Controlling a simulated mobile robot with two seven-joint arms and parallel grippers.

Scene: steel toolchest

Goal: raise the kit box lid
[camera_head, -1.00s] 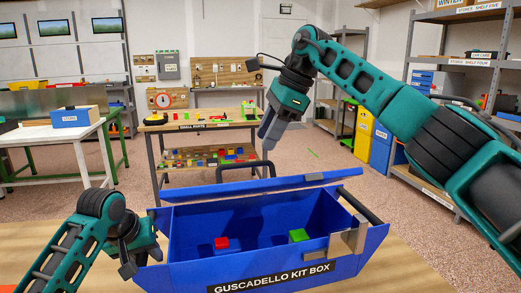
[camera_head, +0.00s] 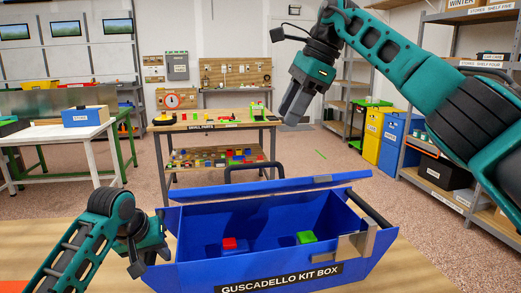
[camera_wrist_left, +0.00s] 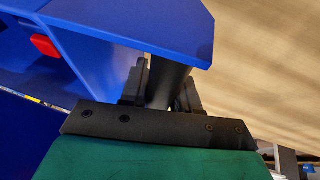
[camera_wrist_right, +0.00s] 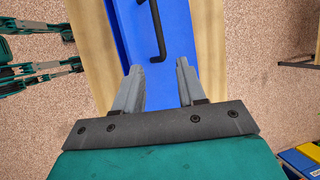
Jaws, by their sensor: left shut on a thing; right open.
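The blue kit box (camera_head: 280,275) stands on the wooden table with its inside in view. Its lid (camera_head: 275,188) is raised at the back and shows as a thin, nearly edge-on strip. The lid's black handle (camera_head: 257,168) rises behind it and also shows in the right wrist view (camera_wrist_right: 158,35). My left gripper (camera_head: 147,256) is shut on the dark side bar (camera_wrist_left: 172,84) at the box's left end. My right gripper (camera_head: 291,108) is open and empty, in the air above and behind the lid, apart from it.
Inside the box are a red block (camera_head: 229,243) and a green block (camera_head: 306,237). A metal latch (camera_head: 354,246) is on the front right. A small-parts table (camera_head: 220,126) stands behind. A second dark bar (camera_head: 371,210) is at the box's right end.

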